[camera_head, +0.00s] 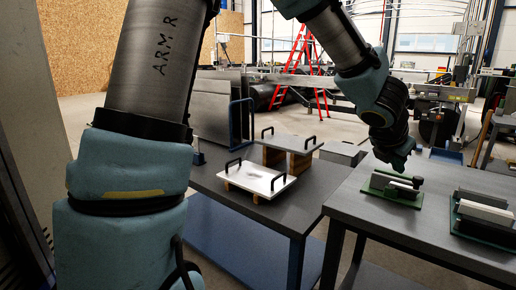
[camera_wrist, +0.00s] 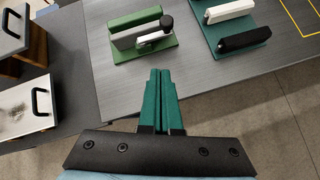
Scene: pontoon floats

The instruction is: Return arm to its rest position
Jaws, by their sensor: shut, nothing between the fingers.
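My arm reaches across the head view from the left, with its far end bent down at the right. My gripper (camera_wrist: 160,76) shows in the wrist view with its two green fingers side by side and shut, with nothing between them. In the head view the gripper (camera_head: 398,166) hangs above the right table, close to a green-based fixture (camera_head: 404,188). The wrist view shows the fixture (camera_wrist: 140,35) just beyond the fingertips, with a grey block and a black-knobbed part on it. I cannot tell the exact gap, but the fingers do not cover the fixture.
A second green fixture (camera_head: 483,214) with pale and black bars stands at the right on the right table (camera_head: 380,225). A left table (camera_head: 235,197) carries a white plate with black handles (camera_head: 258,180) and a grey plate on wooden blocks (camera_head: 290,147). A red ladder (camera_head: 302,70) stands behind.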

